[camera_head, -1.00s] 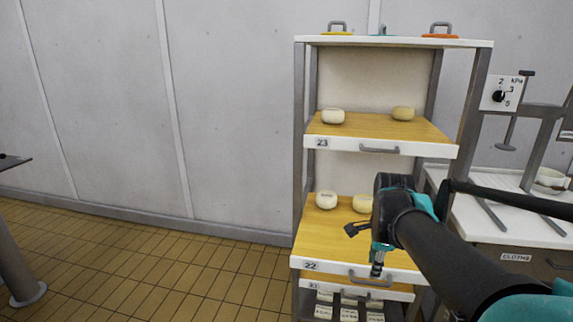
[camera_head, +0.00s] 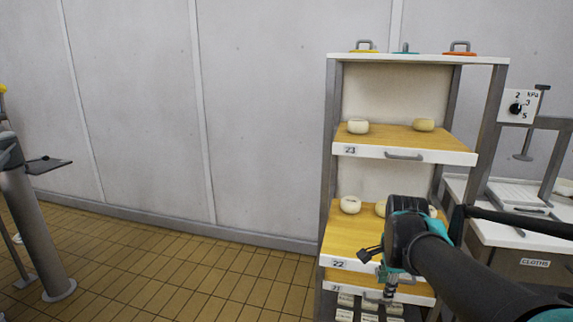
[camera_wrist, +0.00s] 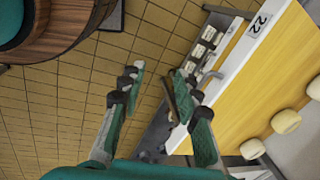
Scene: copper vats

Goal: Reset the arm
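My arm reaches in from the lower right of the head view. My gripper (camera_head: 388,287) hangs at its end, in front of the rack's lower shelf. In the wrist view my gripper (camera_wrist: 159,82) has its two teal and dark fingers spread apart. Only floor tiles and part of the rack show between and behind them, so it is open and empty. The arm hides part of shelf 22 (camera_head: 345,235) and some of the cheeses on it.
A rack (camera_head: 333,130) holds pale round cheeses on shelf 23 (camera_head: 400,140) and shelf 22. Coloured handled lids sit on top. A white counter (camera_head: 510,235) is to the right. A wooden barrel (camera_wrist: 75,30) shows in the wrist view. The tiled floor left of the rack is open.

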